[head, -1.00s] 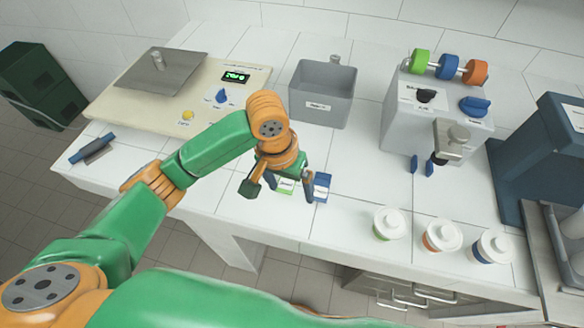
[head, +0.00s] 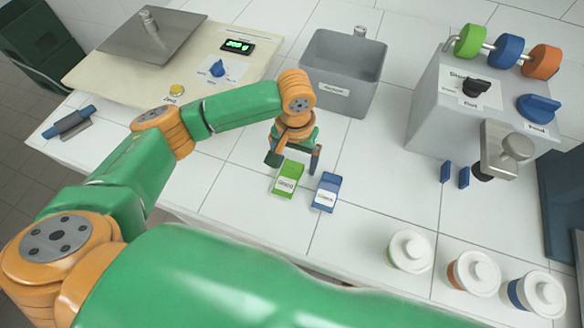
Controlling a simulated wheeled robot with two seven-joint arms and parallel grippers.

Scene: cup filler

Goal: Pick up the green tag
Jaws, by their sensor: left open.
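The green tag (head: 288,178) lies on the white counter, with a white label on its face. A blue tag (head: 327,191) lies just right of it, a small gap between them. My left gripper (head: 294,165) is open above the far end of the green tag, one finger on the left and one on the right. I cannot tell whether the fingers touch it. My right gripper does not show.
A grey bin (head: 338,78) stands behind the gripper. A grey dispenser (head: 440,105) with coloured rolls stands at right. Lidded cups (head: 408,252) line the front right edge. A beige scale unit (head: 180,65) is at back left. Counter between tags and cups is clear.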

